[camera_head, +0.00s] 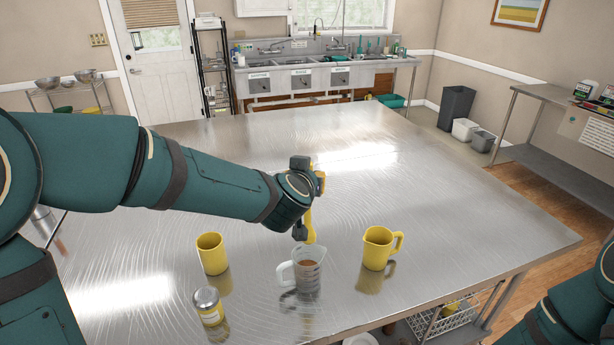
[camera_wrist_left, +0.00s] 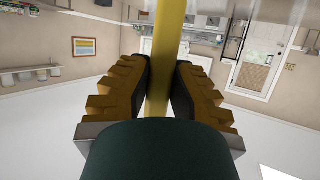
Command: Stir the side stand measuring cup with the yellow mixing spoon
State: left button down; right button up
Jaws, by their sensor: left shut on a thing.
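A clear measuring cup (camera_head: 308,277) with a white handle and brown contents stands upright near the front of the metal table. My left gripper (camera_head: 317,184) is above and behind it, shut on the yellow mixing spoon (camera_head: 309,228). The spoon hangs down towards the cup; its lower end is close to the rim, and I cannot tell whether it is inside. In the left wrist view the spoon (camera_wrist_left: 159,75) runs between the two yellow-brown fingers of my left gripper (camera_wrist_left: 157,85). My right gripper is out of view; only part of that arm shows at the lower right.
A yellow cup (camera_head: 212,254) stands left of the measuring cup, and a yellow jug (camera_head: 378,248) stands to its right. A jar with a grey lid (camera_head: 208,306) stands at the front left. The metal table (camera_head: 430,190) is clear behind and to the right.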

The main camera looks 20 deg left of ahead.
aim_at(307, 224)
pick_arm(q)
notch_tip(307, 224, down, 14)
jog(key=b, duration=0.9)
jog(key=shift+r+b, duration=0.25)
jog(key=shift+b, duration=0.1)
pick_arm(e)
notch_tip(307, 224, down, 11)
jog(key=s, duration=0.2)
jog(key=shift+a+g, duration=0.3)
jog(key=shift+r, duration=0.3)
pick_arm(q)
jog(key=shift+w, duration=0.1)
